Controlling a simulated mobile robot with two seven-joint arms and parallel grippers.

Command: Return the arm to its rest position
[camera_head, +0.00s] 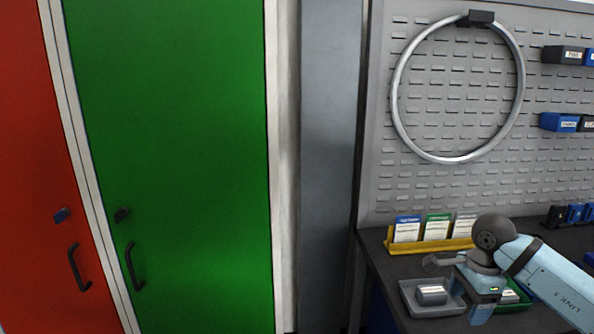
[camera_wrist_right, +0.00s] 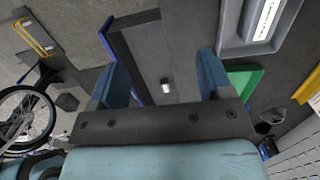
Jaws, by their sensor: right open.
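My right arm comes in from the lower right in the head view. Its gripper (camera_head: 459,285) hangs over the workbench, by a grey tray (camera_head: 408,302) and a green tray (camera_head: 524,301). In the right wrist view the two blue fingers of this gripper (camera_wrist_right: 160,80) stand wide apart with nothing between them. The dark floor and a bench edge show beyond them. My left gripper is in neither view.
The grey tray holds a grey box (camera_head: 432,294). A yellow card rack (camera_head: 430,246) stands behind. A wheel rim (camera_head: 397,105) hangs on the perforated panel (camera_head: 450,185). Red (camera_head: 25,130) and green (camera_head: 180,150) lockers stand left. A bike wheel (camera_wrist_right: 22,118) shows in the wrist view.

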